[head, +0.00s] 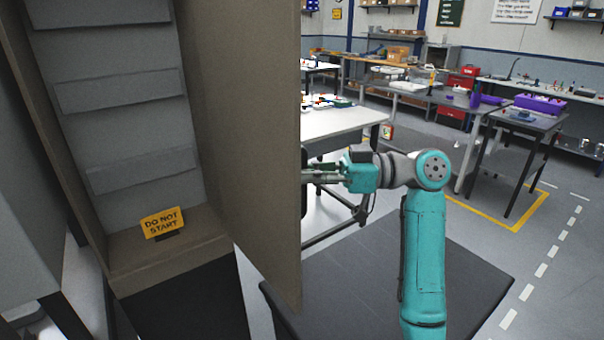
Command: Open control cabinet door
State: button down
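The control cabinet (125,110) stands at the left of the head view, with its inside showing. Its brown door (245,130) stands open, swung out toward me on the right side of the cabinet. My gripper (308,175) is at the door's free edge, on the outer side. The fingertips are partly hidden by the door, so I cannot tell whether they are open, shut, or touching a handle. A yellow "DO NOT START" sign (162,223) stands on the cabinet floor.
A white-topped table (345,122) stands behind my gripper. Benches with purple bins (540,103) and tools stand farther back at the right. Grey floor with yellow and white markings (500,225) is clear on the right.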

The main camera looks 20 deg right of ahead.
jog(key=c, duration=1.2)
grip_release()
jog(key=v, duration=1.2)
jog(key=shift+s, duration=0.1)
jog(key=shift+f, duration=0.1)
